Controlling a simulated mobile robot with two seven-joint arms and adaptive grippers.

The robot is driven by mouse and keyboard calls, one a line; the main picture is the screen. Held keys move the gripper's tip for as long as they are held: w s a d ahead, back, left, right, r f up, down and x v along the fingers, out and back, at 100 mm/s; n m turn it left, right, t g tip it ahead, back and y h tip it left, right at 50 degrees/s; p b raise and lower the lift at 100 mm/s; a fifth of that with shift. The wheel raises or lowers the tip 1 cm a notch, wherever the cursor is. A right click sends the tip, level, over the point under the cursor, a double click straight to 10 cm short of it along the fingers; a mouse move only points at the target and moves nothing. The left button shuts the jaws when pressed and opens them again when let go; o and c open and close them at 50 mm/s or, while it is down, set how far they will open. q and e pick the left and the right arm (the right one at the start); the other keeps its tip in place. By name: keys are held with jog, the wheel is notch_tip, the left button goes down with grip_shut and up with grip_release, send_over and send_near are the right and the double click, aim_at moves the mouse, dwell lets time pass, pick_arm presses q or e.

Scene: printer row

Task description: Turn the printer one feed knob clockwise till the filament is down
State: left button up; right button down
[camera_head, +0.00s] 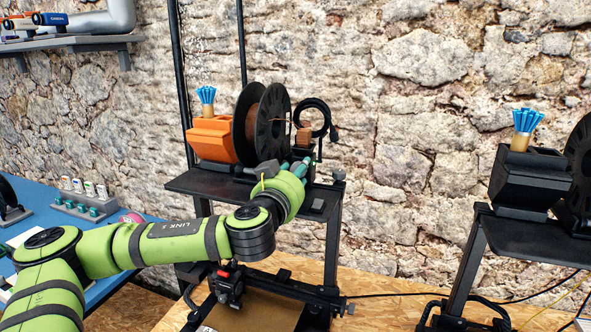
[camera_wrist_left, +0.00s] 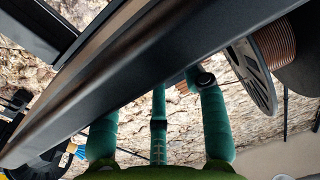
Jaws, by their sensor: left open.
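The near printer (camera_head: 334,235) is a black frame with a dark top shelf. On that shelf stands a black spool (camera_head: 275,118) wound with brown filament; it also shows at the upper right of the left wrist view (camera_wrist_left: 249,78). My left gripper (camera_head: 295,168) has teal fingers and is at the front of the shelf, just below the spool. In the left wrist view its fingers (camera_wrist_left: 158,115) are spread apart under a dark beam (camera_wrist_left: 150,75), with nothing seen between them. I cannot make out the feed knob in either view. My right gripper is not in view.
An orange box (camera_head: 212,140) with blue sticks stands left of the spool. A small brown block (camera_head: 303,137) and a coiled black cable (camera_head: 317,104) are to its right. A second printer (camera_head: 467,270) stands at the right. A blue table (camera_head: 42,213) is at the left.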

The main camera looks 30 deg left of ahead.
pick_arm(q)
grip_shut()
